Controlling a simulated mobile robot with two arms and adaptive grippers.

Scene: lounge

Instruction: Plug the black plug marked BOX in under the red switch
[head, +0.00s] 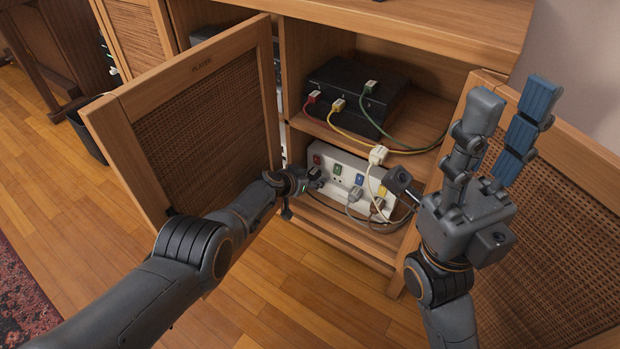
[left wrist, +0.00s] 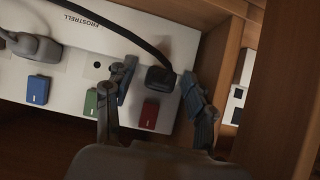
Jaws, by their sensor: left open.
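The white power strip (head: 345,178) lies on the lower shelf. Its red switch (head: 317,160) is at the left end; it also shows in the left wrist view (left wrist: 149,114), where the strip appears upside down. A black plug (left wrist: 160,78) with a black cord sits against the strip at the red switch's position, on its socket side. Its marking is not readable, and I cannot tell how deep it sits. My left gripper (head: 308,180) is open, its fingers apart on either side of the plug. My right gripper (head: 458,148) is open and empty, in front of the right door.
Green (head: 337,170), blue (head: 360,180) and yellow (head: 382,192) switches follow along the strip. A grey plug (head: 354,194) sits below the blue one. Black devices (head: 350,92) with coloured cables stand on the shelf above. Open doors (head: 190,125) flank the compartment.

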